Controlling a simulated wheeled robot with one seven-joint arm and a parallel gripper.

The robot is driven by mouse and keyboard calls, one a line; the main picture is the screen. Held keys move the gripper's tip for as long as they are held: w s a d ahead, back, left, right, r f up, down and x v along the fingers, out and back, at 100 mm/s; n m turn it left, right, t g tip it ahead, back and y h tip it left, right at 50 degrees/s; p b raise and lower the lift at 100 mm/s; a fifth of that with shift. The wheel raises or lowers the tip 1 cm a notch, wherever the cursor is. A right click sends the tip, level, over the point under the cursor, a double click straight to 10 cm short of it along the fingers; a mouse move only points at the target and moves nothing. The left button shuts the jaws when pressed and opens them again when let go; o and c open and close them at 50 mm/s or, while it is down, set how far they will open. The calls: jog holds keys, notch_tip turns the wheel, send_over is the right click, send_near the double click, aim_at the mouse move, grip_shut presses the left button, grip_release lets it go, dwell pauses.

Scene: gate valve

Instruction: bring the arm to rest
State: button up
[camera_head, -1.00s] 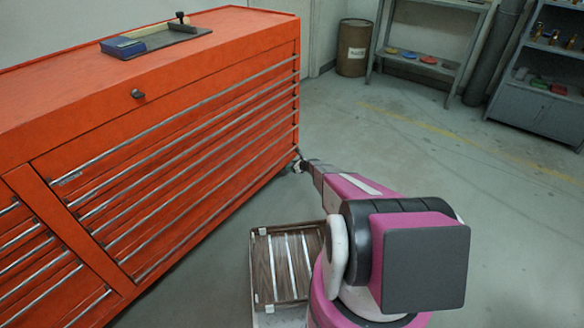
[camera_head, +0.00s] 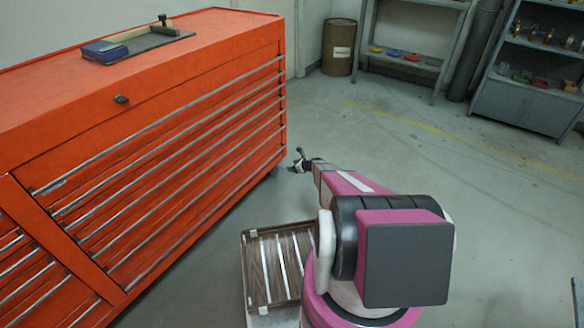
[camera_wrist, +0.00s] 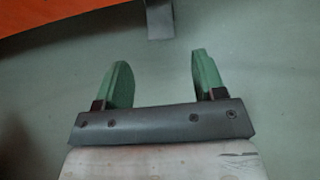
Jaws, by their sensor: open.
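My gripper (camera_wrist: 158,80) shows in the wrist view with its two green fingers apart and nothing between them. Below it in that view is bare grey-green floor. In the head view my gripper (camera_head: 297,160) is small at the end of my pink arm, held out just right of the orange tool cabinet's far end. It looks apart from the cabinet there. Its fingers are too small to make out well in that view.
The orange tool cabinet (camera_head: 190,130) fills the left, with a dark tray and blue box (camera_head: 104,50) on top. A brown drum (camera_head: 339,46), a grey shelf (camera_head: 405,60) and a grey cabinet (camera_head: 522,105) stand at the back.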

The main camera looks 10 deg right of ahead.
jog(key=s+a+r+n+g+h, duration=0.1)
jog(key=s+a+r+n+g, duration=0.15)
jog(key=s+r+n, duration=0.4)
jog(key=s+a+r+n+g, duration=0.2)
jog(key=s+a+r+n, duration=0.2)
jog(key=s+r, duration=0.45)
jog(key=s+a+r+n+g+h, duration=0.1)
jog(key=s+a+r+n+g, duration=0.15)
jog(key=s+r+n, duration=0.4)
jog(key=s+r+n+h, duration=0.3)
jog(key=s+r+n, duration=0.2)
jog(key=s+r, duration=0.4)
jog(key=s+d+r+n+g+h, duration=0.1)
jog(key=s+r+n+h, duration=0.2)
jog(key=s+r, duration=0.6)
jog(key=s+n, duration=0.2)
jog(key=s, duration=0.3)
jog(key=shift+s+d+g+h, duration=0.2)
jog(key=shift+d+g+h, duration=0.1)
jog(key=shift+r, duration=0.1)
